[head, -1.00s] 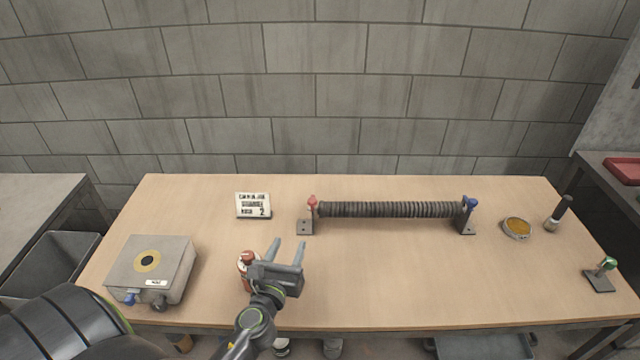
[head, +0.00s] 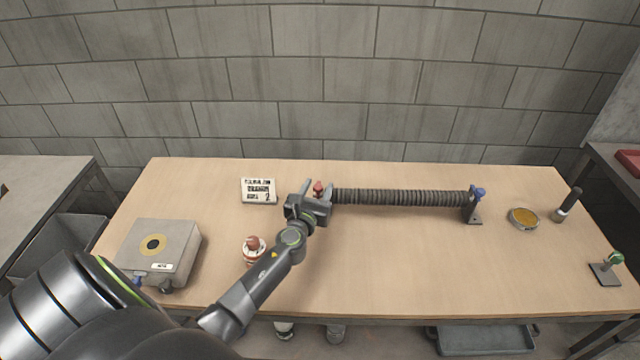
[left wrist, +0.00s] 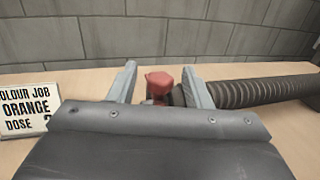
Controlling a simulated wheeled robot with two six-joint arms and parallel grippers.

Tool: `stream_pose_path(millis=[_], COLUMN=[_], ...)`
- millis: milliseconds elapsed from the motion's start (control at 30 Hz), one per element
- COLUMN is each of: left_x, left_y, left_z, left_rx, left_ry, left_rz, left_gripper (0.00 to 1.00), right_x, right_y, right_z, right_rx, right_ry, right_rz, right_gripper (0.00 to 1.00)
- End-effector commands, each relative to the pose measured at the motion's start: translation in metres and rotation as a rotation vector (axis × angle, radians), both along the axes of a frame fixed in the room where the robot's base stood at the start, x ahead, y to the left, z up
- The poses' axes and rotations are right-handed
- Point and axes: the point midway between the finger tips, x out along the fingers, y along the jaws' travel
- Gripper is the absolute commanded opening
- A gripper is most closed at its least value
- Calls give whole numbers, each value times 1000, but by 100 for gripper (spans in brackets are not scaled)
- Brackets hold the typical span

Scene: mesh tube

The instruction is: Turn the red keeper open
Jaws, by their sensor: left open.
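The red keeper (head: 318,187) stands at the left end of the dark ribbed mesh tube (head: 400,198). A blue keeper (head: 478,192) is on the bracket at the tube's right end. My left gripper (head: 318,188) is open, with its fingers on either side of the red keeper. The gripper body hides the left bracket and the keeper's lower part. My right gripper is not in view.
A sign (head: 259,191) reading colour job, orange, dose stands left of the gripper. A grey box (head: 155,252) and a red-and-white object (head: 253,249) are at the left. An orange dish (head: 523,218), a dark-handled tool (head: 567,205) and a green-topped stand (head: 607,268) are at the right.

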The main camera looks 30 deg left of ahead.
Motion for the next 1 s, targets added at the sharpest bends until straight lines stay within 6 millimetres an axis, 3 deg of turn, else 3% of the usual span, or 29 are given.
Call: stream_pose_path(millis=[200,567,900,1000], left_x=[20,23,23,23], left_y=[6,7,7,7], left_z=[-1,0,0,0], left_rx=[1,0,0,0], left_ry=[0,0,0,0], left_rz=[-1,0,0,2], left_gripper=[45,43,0,0], right_x=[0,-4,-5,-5], right_y=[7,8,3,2], right_z=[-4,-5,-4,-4], right_rx=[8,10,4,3], right_ry=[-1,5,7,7], right_rz=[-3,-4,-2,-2], right_gripper=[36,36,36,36])
